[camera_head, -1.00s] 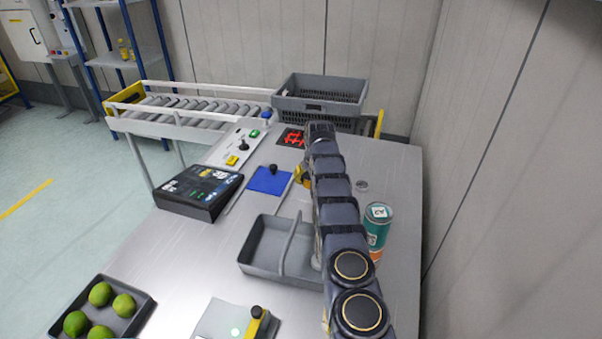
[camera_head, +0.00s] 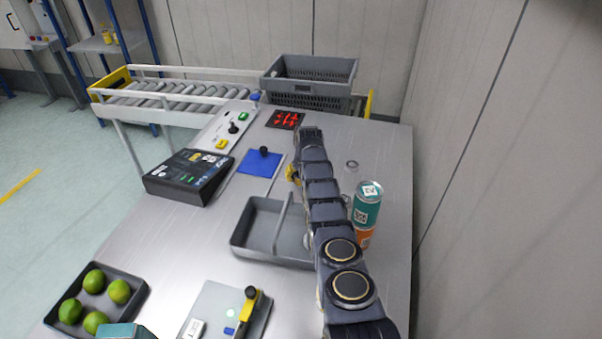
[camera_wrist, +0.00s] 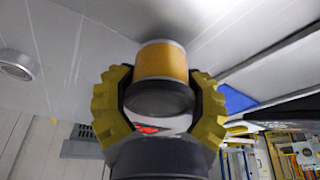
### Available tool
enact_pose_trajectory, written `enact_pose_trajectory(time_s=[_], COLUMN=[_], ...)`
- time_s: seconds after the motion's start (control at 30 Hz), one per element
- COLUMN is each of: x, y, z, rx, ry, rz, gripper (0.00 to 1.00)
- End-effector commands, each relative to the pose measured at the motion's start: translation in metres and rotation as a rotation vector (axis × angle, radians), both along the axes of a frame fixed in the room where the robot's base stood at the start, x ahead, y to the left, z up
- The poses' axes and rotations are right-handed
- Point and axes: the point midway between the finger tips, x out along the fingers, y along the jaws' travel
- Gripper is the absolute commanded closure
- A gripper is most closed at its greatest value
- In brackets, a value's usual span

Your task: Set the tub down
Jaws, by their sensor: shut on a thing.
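The tub (camera_wrist: 162,62) is a short yellow-orange cylinder with a dark end facing the camera and a pale rim at its far end. In the wrist view my gripper (camera_wrist: 165,75) has its two yellow fingers around the tub, one on each side, and is shut on it. A grey surface lies behind the tub with a dark shadow near it; I cannot tell whether they touch. In the head view my gripper (camera_head: 293,173) is partly hidden by my arm, beside the blue mat, and the tub cannot be made out.
The blue mat (camera_head: 250,168) with a black knob and a black device (camera_head: 185,187) lie to the left. A grey divided tray (camera_head: 240,240) is nearer. Stacked cans (camera_head: 367,205) stand right of my arm. A dark panel with red marks (camera_head: 286,120) and a grey crate (camera_head: 310,90) are behind.

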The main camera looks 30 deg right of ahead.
Motion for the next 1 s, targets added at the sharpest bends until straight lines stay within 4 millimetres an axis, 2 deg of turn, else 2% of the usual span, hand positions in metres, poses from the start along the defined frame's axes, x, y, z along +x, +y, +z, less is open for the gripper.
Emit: enact_pose_trajectory(time_s=[0.1, 0.13, 0.2, 0.67, 1.0], x=[0.000, 0.000, 0.000, -0.001, -0.007], y=[0.000, 0.000, 0.000, 0.001, 0.003], z=[0.000, 0.000, 0.000, 0.003, 0.025], rx=[0.000, 0.000, 0.000, 0.001, 0.000], ry=[-0.001, -0.001, 0.000, 0.004, 0.000], rz=[0.000, 0.000, 0.000, 0.001, 0.001], gripper=[0.75, 0.29, 0.00, 0.00, 0.00])
